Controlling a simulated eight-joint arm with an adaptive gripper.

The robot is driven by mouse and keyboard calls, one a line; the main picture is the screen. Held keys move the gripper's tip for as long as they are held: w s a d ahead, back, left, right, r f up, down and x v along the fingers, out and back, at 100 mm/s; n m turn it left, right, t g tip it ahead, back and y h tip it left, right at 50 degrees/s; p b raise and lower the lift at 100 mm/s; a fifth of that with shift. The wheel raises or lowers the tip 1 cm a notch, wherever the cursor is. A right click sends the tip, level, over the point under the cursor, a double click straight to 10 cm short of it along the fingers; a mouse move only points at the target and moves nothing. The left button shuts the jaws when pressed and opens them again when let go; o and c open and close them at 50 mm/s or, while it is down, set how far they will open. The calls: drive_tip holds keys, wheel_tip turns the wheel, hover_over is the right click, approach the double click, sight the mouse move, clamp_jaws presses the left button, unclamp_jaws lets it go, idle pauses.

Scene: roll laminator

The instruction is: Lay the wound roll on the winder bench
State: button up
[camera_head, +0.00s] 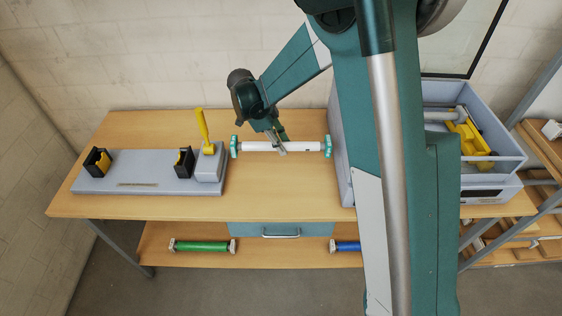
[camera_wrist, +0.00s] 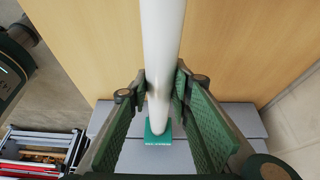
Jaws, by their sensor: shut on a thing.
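The wound roll is a white roll (camera_head: 300,147) with teal end caps, lying level from left to right in the head view. My gripper (camera_head: 280,148) is shut on it near the middle of its length. In the wrist view the white roll (camera_wrist: 162,45) passes between my gripper's two green-padded fingers (camera_wrist: 160,88), with one teal cap at its lower end. The wooden bench (camera_head: 150,208) lies beneath. I cannot tell for sure whether the roll touches the bench top. Its left cap is close beside the grey block with the yellow lever.
A grey base (camera_head: 140,186) with two black cradles and a yellow lever (camera_head: 203,125) stands at the bench's left. A grey machine (camera_head: 480,185) with yellow parts stands at the right, partly behind my arm. Green (camera_head: 202,246) and blue (camera_head: 346,246) rolls lie on the lower shelf.

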hover_over(285, 166)
drive_tip(key=a, duration=0.2)
drive_tip(key=shift+d+f, duration=0.2)
drive_tip(key=shift+f, duration=1.95)
drive_tip(key=shift+f, duration=1.85)
drive_tip(key=shift+f+b, duration=0.3)
drive_tip(key=shift+f, duration=0.05)
drive_tip(key=o, duration=1)
drive_tip(key=shift+f, duration=0.1)
drive_tip(key=shift+r, duration=0.2)
